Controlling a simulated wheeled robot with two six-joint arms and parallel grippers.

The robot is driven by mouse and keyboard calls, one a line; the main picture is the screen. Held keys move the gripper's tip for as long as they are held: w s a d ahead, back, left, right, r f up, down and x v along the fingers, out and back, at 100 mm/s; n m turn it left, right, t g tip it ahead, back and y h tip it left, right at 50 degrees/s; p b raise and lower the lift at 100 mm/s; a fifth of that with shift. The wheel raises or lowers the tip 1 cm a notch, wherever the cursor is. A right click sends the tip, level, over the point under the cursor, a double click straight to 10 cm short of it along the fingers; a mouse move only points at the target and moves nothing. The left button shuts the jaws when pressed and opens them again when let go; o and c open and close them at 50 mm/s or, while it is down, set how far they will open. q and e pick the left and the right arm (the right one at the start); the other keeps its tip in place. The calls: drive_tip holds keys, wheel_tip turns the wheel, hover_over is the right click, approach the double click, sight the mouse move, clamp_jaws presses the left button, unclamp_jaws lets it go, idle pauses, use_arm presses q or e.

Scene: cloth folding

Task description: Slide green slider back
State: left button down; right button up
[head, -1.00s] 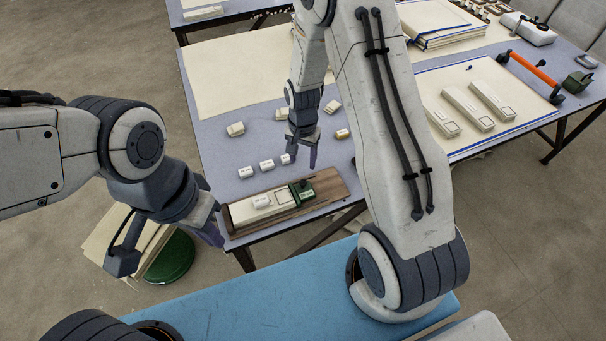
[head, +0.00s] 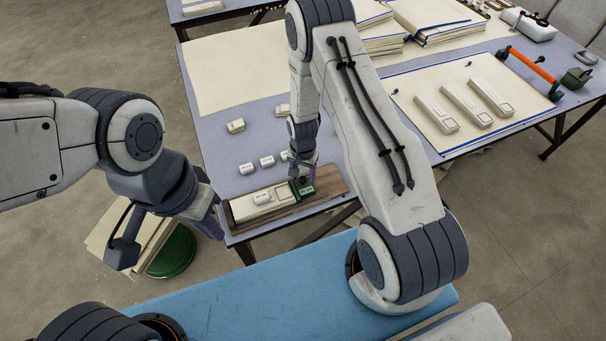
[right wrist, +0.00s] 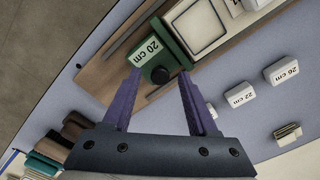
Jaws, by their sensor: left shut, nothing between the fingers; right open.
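The green slider (head: 305,188) stands on the wooden board (head: 328,184), at the right end of a white block. In the right wrist view the slider (right wrist: 178,45) shows a "20 cm" label and a dark round knob (right wrist: 160,76). My right gripper (right wrist: 160,82) is open, its fingertips on either side of the knob. I cannot tell whether they touch it. In the head view my right gripper (head: 303,178) is just above and behind the slider, partly hidden by my arm. My left gripper (head: 210,228) is shut and empty, off the table's left front corner.
Small white labelled blocks (head: 247,169) stand behind the board, and they also show in the right wrist view (right wrist: 240,94). Several long white blocks (head: 462,109) lie on a sheet at the right. A green round stool (head: 174,254) is below the left gripper.

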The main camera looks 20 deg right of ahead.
clamp_jaws()
idle(1.3)
